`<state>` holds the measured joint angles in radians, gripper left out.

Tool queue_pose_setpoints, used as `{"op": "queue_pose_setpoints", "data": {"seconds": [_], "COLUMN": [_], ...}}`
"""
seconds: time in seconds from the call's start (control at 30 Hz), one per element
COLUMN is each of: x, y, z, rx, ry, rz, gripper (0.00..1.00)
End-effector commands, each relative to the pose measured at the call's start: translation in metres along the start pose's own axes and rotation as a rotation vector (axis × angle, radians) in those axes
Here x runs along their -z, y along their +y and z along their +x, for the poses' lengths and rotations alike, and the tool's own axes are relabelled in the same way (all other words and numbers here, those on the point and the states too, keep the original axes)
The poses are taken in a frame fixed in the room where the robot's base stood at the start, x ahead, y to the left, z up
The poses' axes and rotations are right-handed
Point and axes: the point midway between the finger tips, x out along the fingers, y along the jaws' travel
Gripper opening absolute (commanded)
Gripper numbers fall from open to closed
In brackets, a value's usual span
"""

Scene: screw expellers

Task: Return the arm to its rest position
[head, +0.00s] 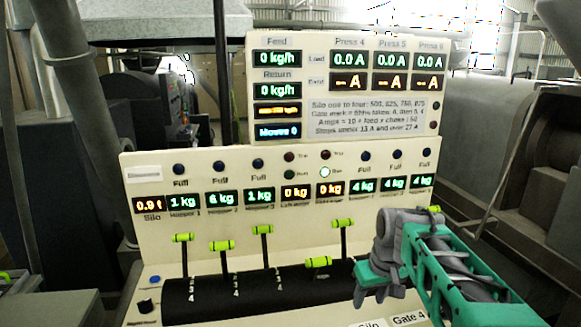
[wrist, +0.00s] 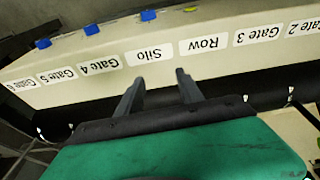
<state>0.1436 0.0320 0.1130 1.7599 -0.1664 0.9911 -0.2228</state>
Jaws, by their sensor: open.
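My gripper (head: 366,292) is at the lower right of the head view, in front of the cream control panel (head: 225,168). My green and grey arm (head: 455,275) reaches in from the lower right corner. In the wrist view the two dark fingers of my gripper (wrist: 159,92) stand apart with nothing between them. Beyond them is a cream label strip (wrist: 120,72) with upside-down labels, among them Silo, Row and Gate 4. I cannot tell whether the fingers touch the panel.
Several levers with lime handles rise from the dark quadrant (head: 215,300), one (head: 318,262) lower than its neighbours. A lever (head: 343,223) stands just left of my wrist. Displays read 0.0 A for the presses. Grey machinery (head: 545,150) stands at right, a pipe (head: 75,80) at left.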

Motion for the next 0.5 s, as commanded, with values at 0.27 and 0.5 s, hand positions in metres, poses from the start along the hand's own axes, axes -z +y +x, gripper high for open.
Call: {"op": "queue_pose_setpoints", "data": {"seconds": [0.27,0.5], "x": [-0.177,-0.192], "y": [-0.049,-0.074], "z": [0.031,-0.003], "rx": [-0.053,-0.063], "ry": [-0.129,0.004], "rz": [0.296,0.231], "gripper": [0.44,0.44]}}
